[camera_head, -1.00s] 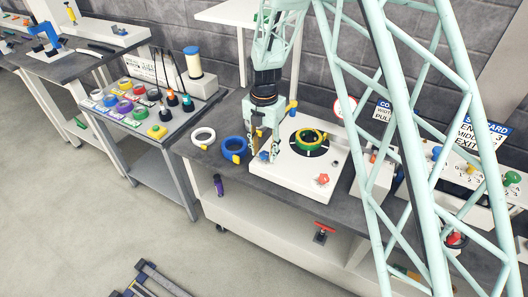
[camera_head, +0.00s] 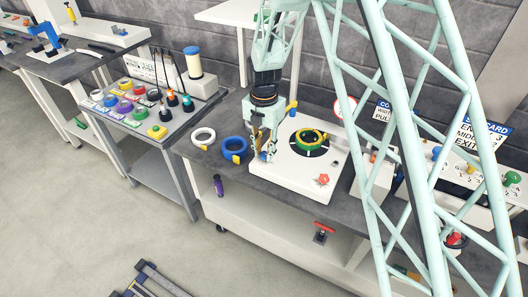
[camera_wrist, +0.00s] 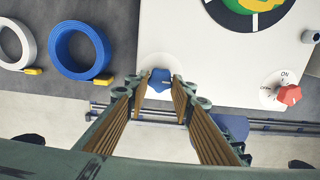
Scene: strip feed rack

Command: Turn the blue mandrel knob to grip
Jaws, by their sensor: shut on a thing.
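The blue mandrel knob (camera_wrist: 160,77) sits on a pale round plate at the near edge of the white machine top. In the wrist view its upper part shows between the two fingertips of my gripper (camera_wrist: 158,86). My gripper is shut on the knob, one finger on each side. In the head view my gripper (camera_head: 263,153) is down at the left front corner of the machine (camera_head: 287,182), and its fingers hide most of the knob. Any markings around the knob are too small or covered to read.
A red knob (camera_wrist: 288,95) with an ON mark is to the right on the same top. A green and yellow ring (camera_head: 311,138) lies on the black disc behind. A blue ring (camera_head: 235,147) and a white ring (camera_head: 204,136) lie left of the machine.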

